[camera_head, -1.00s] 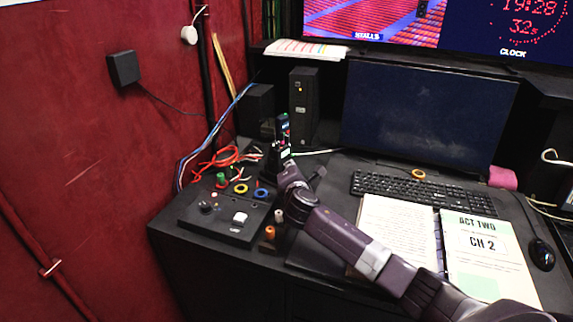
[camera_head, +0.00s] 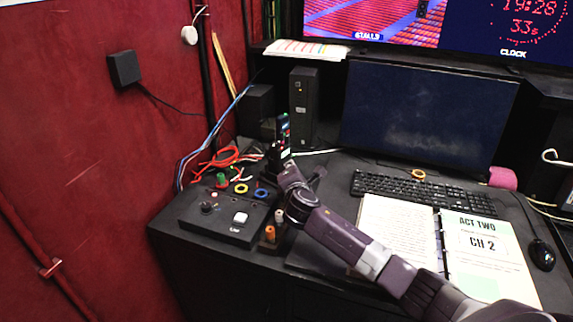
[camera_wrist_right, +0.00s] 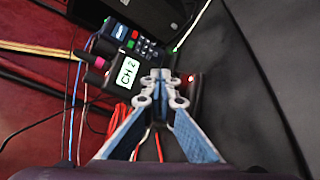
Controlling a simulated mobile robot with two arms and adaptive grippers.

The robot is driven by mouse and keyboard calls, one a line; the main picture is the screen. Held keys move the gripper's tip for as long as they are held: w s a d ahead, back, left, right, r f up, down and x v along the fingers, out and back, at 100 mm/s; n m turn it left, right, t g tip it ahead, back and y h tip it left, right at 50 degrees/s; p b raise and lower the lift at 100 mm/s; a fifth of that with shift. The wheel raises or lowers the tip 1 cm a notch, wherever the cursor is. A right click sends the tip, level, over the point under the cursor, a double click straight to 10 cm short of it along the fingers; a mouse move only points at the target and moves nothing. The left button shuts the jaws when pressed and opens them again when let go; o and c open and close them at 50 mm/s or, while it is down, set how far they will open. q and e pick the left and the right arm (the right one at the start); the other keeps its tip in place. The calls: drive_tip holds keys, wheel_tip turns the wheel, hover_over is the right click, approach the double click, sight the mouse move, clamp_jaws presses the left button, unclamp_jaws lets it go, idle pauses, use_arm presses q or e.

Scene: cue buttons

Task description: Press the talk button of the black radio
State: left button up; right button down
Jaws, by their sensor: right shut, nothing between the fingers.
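A black radio (camera_wrist_right: 117,78) with a white "CH 2" label stands left of my fingertips in the right wrist view. A black handset with a keypad and blue screen (camera_wrist_right: 122,32) shows just behind it; I cannot tell if they are one body. In the head view a dark device with a small lit screen (camera_head: 284,127) stands just beyond my right gripper (camera_head: 280,157), which partly hides it. My right gripper is shut and empty, its tips (camera_wrist_right: 160,76) close beside the labelled radio. Contact cannot be told, and the talk button is not clearly visible. My left gripper is out of view.
A black control panel (camera_head: 190,222) with a white button lies left of my right arm. Red cables (camera_head: 222,157) lie behind it. A small red light (camera_wrist_right: 191,78) shows right of my fingertips. A keyboard (camera_head: 420,190), an open binder (camera_head: 490,255) and a monitor (camera_head: 430,110) fill the right side.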

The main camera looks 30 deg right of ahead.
drive_tip(key=shift+s+d+p, duration=0.3)
drive_tip(key=shift+s+p, duration=0.2)
drive_tip(key=shift+s, duration=0.25)
drive_tip(key=shift+s+d, duration=0.1)
drive_tip(key=shift+s, duration=0.15)
drive_tip(key=s+p, duration=0.1)
drive_tip(key=s+d+p, duration=0.1)
drive_tip(key=s, duration=0.1)
drive_tip(key=shift+s, duration=0.15)
drive_tip(key=shift+s+d, duration=0.2)
drive_tip(key=shift+s, duration=0.3)
